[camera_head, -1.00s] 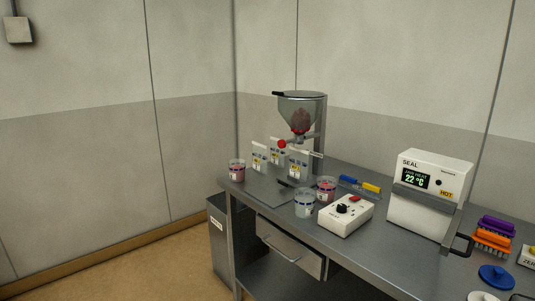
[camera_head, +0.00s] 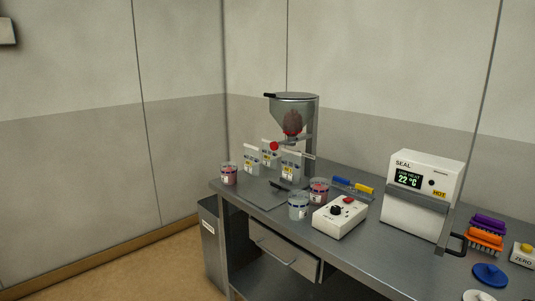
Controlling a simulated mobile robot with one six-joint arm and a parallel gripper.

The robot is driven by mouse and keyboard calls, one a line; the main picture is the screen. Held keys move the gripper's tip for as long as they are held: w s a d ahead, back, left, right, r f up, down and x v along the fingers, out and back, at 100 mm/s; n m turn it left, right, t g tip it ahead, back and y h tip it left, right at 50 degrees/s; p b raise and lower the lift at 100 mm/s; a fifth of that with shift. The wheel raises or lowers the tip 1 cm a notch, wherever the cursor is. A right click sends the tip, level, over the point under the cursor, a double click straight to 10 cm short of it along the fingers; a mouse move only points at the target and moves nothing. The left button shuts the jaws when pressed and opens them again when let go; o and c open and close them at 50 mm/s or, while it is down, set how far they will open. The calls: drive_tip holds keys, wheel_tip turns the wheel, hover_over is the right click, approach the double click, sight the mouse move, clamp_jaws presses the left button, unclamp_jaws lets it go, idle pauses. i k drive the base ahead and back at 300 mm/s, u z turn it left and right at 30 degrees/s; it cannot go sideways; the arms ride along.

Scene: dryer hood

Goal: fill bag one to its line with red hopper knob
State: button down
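Which one is bag one, and any fill line, is too small to tell. My gripper is not in view.
A grey bin (camera_head: 211,245) stands at left. Floor at lower left is clear.

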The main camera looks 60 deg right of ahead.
sight(274, 145)
drive_tip(key=i, duration=0.85)
drive_tip(key=u, duration=0.05)
